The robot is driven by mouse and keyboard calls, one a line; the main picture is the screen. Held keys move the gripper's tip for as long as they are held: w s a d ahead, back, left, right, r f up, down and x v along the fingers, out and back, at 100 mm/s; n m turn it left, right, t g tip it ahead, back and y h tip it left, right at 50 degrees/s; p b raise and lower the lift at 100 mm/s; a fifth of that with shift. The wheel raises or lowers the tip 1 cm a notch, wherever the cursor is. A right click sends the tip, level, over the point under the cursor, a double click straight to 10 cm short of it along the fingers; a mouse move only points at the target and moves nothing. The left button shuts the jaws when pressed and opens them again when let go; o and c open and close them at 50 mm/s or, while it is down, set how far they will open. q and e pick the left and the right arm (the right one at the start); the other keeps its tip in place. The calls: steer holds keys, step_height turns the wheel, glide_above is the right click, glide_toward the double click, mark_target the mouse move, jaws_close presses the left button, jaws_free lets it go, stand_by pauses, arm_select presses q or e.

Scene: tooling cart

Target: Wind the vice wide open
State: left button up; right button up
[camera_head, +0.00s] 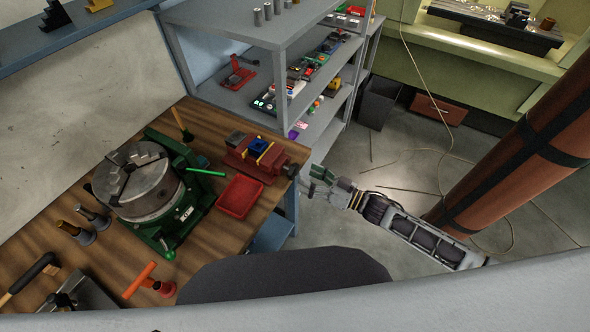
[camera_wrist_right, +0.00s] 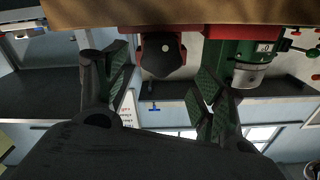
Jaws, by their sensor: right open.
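The red vice (camera_head: 242,161) stands at the right end of the wooden workbench. A blue piece (camera_head: 258,144) with yellow strips beside it sits between its jaws. A dark spindle end (camera_head: 290,170) sticks out at the vice's right side. My right gripper (camera_head: 314,180) is just right of that end, past the bench edge, open and empty. In the right wrist view, which looks upside down, the dark spindle end (camera_wrist_right: 162,55) shows between the two spread fingers, apart from them. My left gripper is not in view.
A red tray (camera_head: 240,196) lies in front of the vice. A green chuck fixture (camera_head: 140,184) with a green lever stands to the left. A grey shelf rack (camera_head: 240,98) is behind. Open floor lies right of the bench.

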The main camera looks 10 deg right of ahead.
mark_target(296, 172)
steer(key=shift+p+x, duration=0.35)
steer(key=shift+x, duration=2.55)
steer(key=c, duration=1)
steer(key=shift+n, duration=0.6)
steer(key=shift+s+n, duration=0.1)
steer(key=shift+n, duration=1.1)
steer(key=shift+a+n, duration=0.1)
steer(key=shift+n, duration=1.6)
